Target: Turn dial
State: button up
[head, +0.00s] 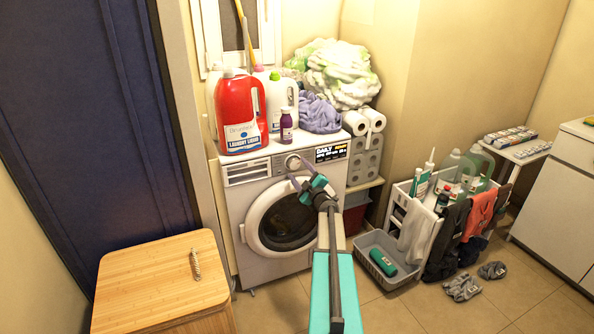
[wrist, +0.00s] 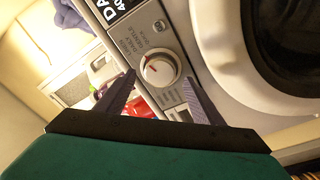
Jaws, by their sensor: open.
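The dial (wrist: 160,68) is a round silver-white knob with a red mark, on the washer's control panel. In the head view the dial (head: 294,162) shows at the top middle of the white washing machine (head: 238,210). My gripper (wrist: 160,90) is open in the wrist view, with one dark finger to the left of the dial and one to the right. The dial lies between and a little beyond the fingertips; contact cannot be told. In the head view my gripper (head: 303,184) is in front of the panel, just below the dial.
A red detergent jug (head: 240,115), a small purple bottle (head: 286,126) and purple cloth (head: 318,114) stand or lie on the washer. The round washer door (head: 256,232) is shut below the panel. A wooden-lidded box (head: 160,278) stands at front left, a grey basket (head: 372,246) at right.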

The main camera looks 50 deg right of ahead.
jog(key=b+v, duration=0.1)
jog(key=v, duration=1)
dwell(0.6)
